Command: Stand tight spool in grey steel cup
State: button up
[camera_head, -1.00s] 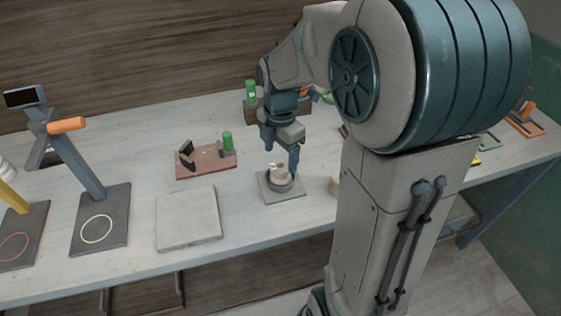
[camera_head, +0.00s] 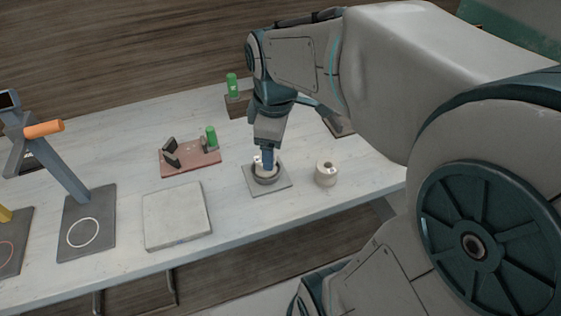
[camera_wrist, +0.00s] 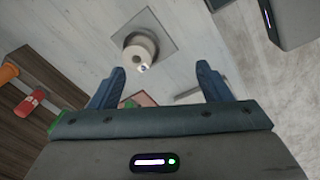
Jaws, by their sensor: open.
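A pale spool (camera_head: 265,163) with a small white tag sits inside the dark grey round cup (camera_head: 266,180), which stands on a grey square plate (camera_head: 283,187). The wrist view shows the spool (camera_wrist: 141,47) in the cup with its end hole facing the camera; it looks roughly upright, though its exact seating is unclear. My gripper (camera_wrist: 160,67) is open with nothing between its fingers, and the spool lies beyond the fingertips. In the head view, my gripper (camera_head: 267,160) is over the cup and partly hides the spool. A second pale spool (camera_head: 326,173) stands on the table right of the plate.
A pale square slab (camera_head: 177,215) lies left of the cup plate. A reddish base (camera_head: 190,163) with a green cylinder is behind it. A brown block (camera_head: 238,104) with another green cylinder stands at the back. Stands with ring-marked bases (camera_head: 88,225) are at left.

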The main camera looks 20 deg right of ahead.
jog(key=s+f+m+t, duration=0.1)
jog(key=s+f+m, duration=0.1)
jog(key=s+m, duration=0.5)
jog(key=shift+f+m, duration=0.2)
jog(key=shift+m, duration=2.3)
